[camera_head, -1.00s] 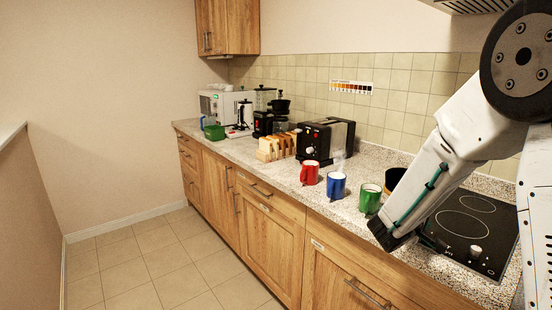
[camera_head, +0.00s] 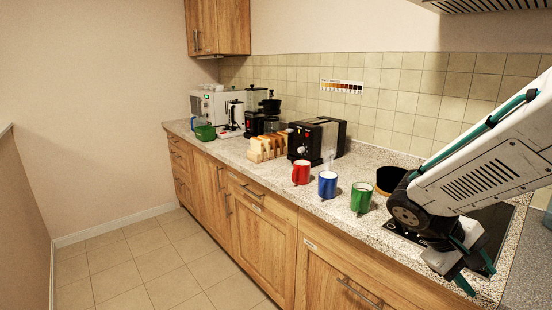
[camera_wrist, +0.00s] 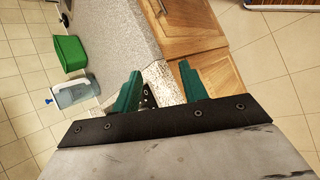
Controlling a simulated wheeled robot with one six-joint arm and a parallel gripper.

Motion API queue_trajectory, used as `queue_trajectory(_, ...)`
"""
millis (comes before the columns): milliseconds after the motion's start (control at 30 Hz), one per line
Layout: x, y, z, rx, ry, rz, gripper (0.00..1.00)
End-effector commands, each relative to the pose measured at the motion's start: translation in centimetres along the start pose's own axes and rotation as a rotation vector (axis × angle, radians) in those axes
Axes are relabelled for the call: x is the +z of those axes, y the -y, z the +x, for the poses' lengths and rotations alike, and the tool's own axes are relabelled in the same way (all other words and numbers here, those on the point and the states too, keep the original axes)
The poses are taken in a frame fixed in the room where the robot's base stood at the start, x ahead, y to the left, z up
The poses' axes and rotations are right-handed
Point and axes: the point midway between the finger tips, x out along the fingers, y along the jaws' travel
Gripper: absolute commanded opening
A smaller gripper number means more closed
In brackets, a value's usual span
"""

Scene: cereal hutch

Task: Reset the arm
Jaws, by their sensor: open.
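My gripper (camera_head: 468,268) hangs at the right of the head view, by the counter's front edge and in front of the hob. Its teal fingers point down and to the right. In the wrist view the two fingers (camera_wrist: 160,90) stand apart with nothing held between them. My arm covers much of the black hob (camera_head: 492,224).
The counter (camera_head: 235,150) bears a red mug (camera_head: 301,173), blue mug (camera_head: 327,185), green mug (camera_head: 361,197), dark round container (camera_head: 388,179), toaster (camera_head: 318,139) and toast rack (camera_head: 266,148). The wrist view shows a green bin (camera_wrist: 70,53) and clear container (camera_wrist: 76,93) over floor tiles.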

Motion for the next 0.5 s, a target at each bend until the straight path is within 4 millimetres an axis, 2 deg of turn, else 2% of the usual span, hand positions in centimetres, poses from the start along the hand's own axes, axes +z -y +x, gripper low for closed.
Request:
queue_trajectory(33, 2.0, 1.0, -1.1, -0.088, -0.011, 0.025, 0.43)
queue_trajectory(200, 6.8, 5.3, -4.6, -0.384, -0.081, 0.073, 0.43)
queue_trajectory(400, 10.7, 8.7, -9.0, -0.642, -0.233, 0.146, 0.43)
queue_trajectory(500, 11.9, 9.2, -10.4, -0.701, -0.299, 0.19, 0.43)
